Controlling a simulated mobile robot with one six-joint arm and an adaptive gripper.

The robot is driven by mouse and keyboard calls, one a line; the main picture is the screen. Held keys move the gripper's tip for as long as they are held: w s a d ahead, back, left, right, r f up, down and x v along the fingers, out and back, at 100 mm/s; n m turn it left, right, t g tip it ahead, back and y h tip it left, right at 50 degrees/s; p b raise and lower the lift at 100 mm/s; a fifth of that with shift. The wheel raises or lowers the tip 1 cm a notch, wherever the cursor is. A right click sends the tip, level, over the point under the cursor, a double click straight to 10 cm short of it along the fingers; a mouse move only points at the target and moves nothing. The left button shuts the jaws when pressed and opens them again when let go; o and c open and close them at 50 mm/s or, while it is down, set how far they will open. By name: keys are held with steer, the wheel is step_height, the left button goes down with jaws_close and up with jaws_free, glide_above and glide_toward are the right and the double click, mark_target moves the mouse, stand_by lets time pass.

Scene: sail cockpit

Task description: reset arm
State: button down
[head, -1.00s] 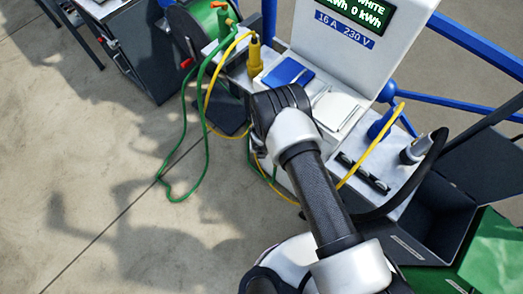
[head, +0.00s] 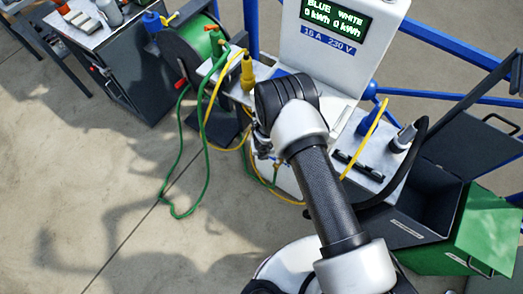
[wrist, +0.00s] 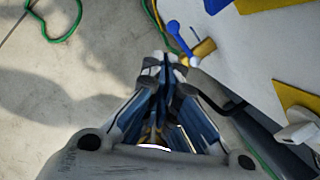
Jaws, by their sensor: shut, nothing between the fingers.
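My gripper (wrist: 170,62) shows in the wrist view with its fingers together and nothing between them. It points past the edge of a white surface (wrist: 245,50) with a blue lever (wrist: 181,38) and a yellow fitting (wrist: 203,47); I cannot tell whether it touches them. In the head view my arm reaches up over the front of a white power pedestal (head: 310,50). There the gripper is mostly hidden below the wrist joint.
A yellow plug (head: 247,73) and yellow cable sit by the pedestal. A green hose (head: 207,150) hangs from a reel (head: 190,50) to the floor. A dark open box (head: 430,190) and a green bin (head: 480,235) stand right. Concrete floor (head: 60,140) lies clear at left.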

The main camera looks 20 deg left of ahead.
steer(key=w+r+n+t+y, duration=0.1)
steer(key=w+r+n, duration=0.3)
steer(key=r, duration=0.8)
steer(key=w+r+n+y, duration=0.2)
steer(key=w+r+n, duration=0.15)
steer(key=r, duration=0.75)
steer(key=s+d+r+n+y, duration=0.1)
steer(key=d+r+n, duration=0.25)
steer(key=r, duration=0.55)
steer(key=d+r+n, duration=0.3)
steer(key=r+n, duration=0.1)
steer(key=r, duration=0.6)
steer(key=s+d+r+n+h, duration=0.1)
steer(key=s+d+r+n, duration=0.6)
steer(key=s+d+r, duration=0.35)
steer(key=s+d+r+n+t+h, duration=0.1)
steer(key=s+d+n+h, duration=0.3)
steer(key=s+d, duration=1.2)
steer(key=r+n, duration=0.1)
steer(key=n, duration=0.3)
steer(key=shift+d, duration=0.15)
